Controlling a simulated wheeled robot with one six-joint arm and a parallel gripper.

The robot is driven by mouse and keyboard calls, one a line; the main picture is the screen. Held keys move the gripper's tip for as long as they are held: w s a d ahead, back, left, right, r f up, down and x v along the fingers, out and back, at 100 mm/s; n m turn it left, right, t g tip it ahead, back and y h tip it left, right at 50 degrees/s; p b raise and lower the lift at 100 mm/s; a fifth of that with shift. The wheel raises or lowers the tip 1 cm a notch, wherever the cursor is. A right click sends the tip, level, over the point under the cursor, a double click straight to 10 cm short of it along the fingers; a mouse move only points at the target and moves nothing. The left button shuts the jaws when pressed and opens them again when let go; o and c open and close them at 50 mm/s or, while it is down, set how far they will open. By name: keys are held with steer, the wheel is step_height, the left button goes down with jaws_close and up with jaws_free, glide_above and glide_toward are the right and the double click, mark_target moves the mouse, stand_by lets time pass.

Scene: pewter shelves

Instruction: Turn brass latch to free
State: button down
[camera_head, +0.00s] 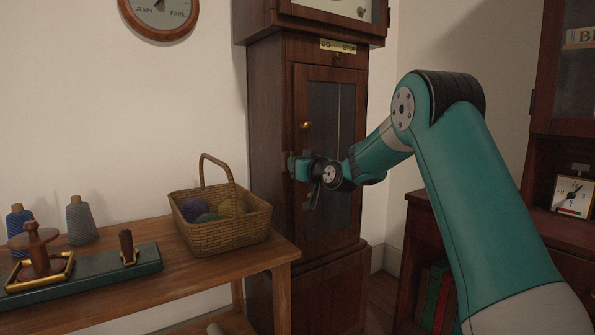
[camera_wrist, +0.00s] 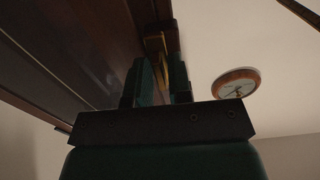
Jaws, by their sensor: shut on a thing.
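The brass latch (camera_wrist: 155,43) shows in the wrist view as a small gold-coloured piece at the door's edge, with part of it between my fingers. My gripper (camera_wrist: 161,80) is shut on it, its two green pads close on either side. In the head view my gripper (camera_head: 294,167) is at the left edge of the tall clock case's narrow door (camera_head: 330,112) and hides the latch. I cannot tell the latch's exact angle. The door looks closed, with a round brass knob (camera_head: 306,125) above my gripper.
A wooden table (camera_head: 200,268) at the left holds a wicker basket (camera_head: 228,228) of yarn, thread cones and a green board (camera_head: 85,278). A dark cabinet (camera_head: 555,165) stands at the right. A round clock (camera_head: 160,12) hangs on the wall; it also shows in the wrist view (camera_wrist: 237,82).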

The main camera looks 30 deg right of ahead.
steer(key=shift+f, duration=0.1)
stand_by(0.3)
steer(key=c, duration=1.2)
jaws_free()
steer(key=shift+c, duration=0.2)
steer(key=s, duration=1.7)
steer(key=shift+s+d, duration=0.25)
steer(key=shift+d, duration=0.05)
